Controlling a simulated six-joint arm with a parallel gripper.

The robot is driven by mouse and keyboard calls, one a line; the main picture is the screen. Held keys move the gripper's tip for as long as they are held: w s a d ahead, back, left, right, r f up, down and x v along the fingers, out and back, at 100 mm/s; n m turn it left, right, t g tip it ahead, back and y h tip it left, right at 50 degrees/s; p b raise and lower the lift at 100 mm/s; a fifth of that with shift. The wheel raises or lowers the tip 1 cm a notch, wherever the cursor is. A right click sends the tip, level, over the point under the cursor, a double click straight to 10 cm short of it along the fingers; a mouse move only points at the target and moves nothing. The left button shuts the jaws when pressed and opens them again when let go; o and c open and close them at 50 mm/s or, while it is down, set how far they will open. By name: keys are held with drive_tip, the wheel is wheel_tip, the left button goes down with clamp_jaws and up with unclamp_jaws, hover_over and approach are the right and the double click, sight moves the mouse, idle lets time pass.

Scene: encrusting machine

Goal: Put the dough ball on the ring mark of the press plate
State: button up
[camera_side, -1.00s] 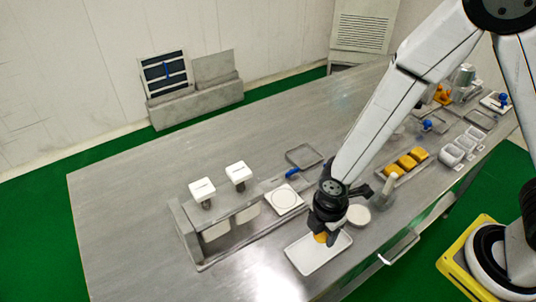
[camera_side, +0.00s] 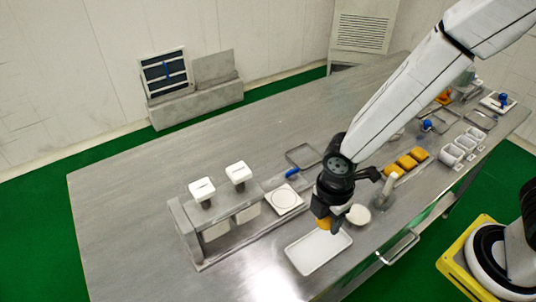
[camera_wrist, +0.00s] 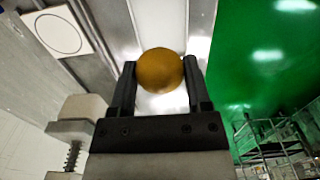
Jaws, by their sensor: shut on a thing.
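My gripper (camera_side: 324,217) is shut on the dough ball (camera_wrist: 160,70), an orange-brown ball between the two fingers in the wrist view. In the side view the dough ball (camera_side: 323,224) shows just below the fingers, above the white tray (camera_side: 306,262). The press plate (camera_side: 284,199) is a white square with a thin ring mark, to the left of my gripper in the side view. In the wrist view the press plate (camera_wrist: 59,33) is at the upper left, its ring bare and apart from the ball.
Two white-topped posts (camera_side: 202,188) (camera_side: 239,173) stand on the machine left of the plate. A blue-handled tool (camera_side: 292,172) lies behind it. A round white dish (camera_side: 358,214) and a row of orange blocks (camera_side: 405,163) are to the right. The table's left part is clear.

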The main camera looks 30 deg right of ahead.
drive_tip(key=shift+w, duration=0.15)
approach(284, 198)
drive_tip(key=shift+s+a+f, duration=0.15)
drive_tip(key=shift+s, duration=0.5)
drive_tip(key=shift+w, duration=0.7)
drive_tip(key=shift+f, duration=0.15)
drive_tip(key=shift+f, duration=2.35)
drive_tip(key=shift+f, duration=0.9)
drive_tip(key=o, duration=1.3)
drive_tip(key=shift+r, duration=0.15)
